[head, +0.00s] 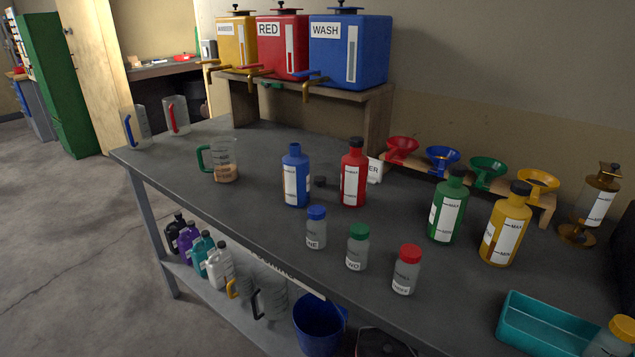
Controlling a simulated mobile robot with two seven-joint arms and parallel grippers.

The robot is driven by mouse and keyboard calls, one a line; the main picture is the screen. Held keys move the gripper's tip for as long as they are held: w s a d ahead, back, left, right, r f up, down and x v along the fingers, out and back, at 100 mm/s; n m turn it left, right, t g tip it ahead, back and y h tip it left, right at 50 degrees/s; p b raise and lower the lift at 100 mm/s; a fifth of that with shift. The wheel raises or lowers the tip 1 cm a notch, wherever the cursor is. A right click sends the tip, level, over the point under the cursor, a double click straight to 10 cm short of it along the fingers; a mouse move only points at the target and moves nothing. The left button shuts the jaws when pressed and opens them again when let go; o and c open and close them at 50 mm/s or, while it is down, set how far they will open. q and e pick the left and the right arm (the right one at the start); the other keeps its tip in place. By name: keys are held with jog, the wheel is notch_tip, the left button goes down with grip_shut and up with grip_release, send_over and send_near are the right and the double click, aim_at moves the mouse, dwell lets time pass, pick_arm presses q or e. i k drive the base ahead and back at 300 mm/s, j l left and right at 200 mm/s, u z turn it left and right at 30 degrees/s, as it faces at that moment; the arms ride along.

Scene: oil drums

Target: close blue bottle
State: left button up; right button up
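The blue bottle (296,178) stands upright on the dark workbench, left of the middle. It has a white label, and its blue neck shows no black cap. A small black cap (320,182) lies on the bench just right of the blue bottle, apart from it and partly in shadow. Neither of my grippers is in view.
A red bottle (354,174), green bottle (447,210) and yellow bottle (506,228) stand right of it with black caps on. Small jars (316,228) stand in front. A green-handled jug (224,163) is to the left. A teal tray (543,329) lies front right. The bench's front left is clear.

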aim_at(296, 165)
jog(key=z, duration=0.45)
jog(key=j+z, duration=1)
jog(key=j, duration=0.15)
jog(key=k+j+z, duration=0.2)
jog(key=j, duration=0.15)
jog(key=k+j, duration=0.1)
jog(key=j, duration=0.3)
jog(key=k+j, duration=0.15)
jog(key=j, duration=0.25)
jog(key=k+j+z, duration=0.1)
jog(key=j, duration=0.25)
jog(key=k+j, duration=0.1)
jog(key=j, duration=0.3)
jog(key=k+j, duration=0.15)
jog(key=j, duration=0.25)
jog(key=z, duration=0.05)
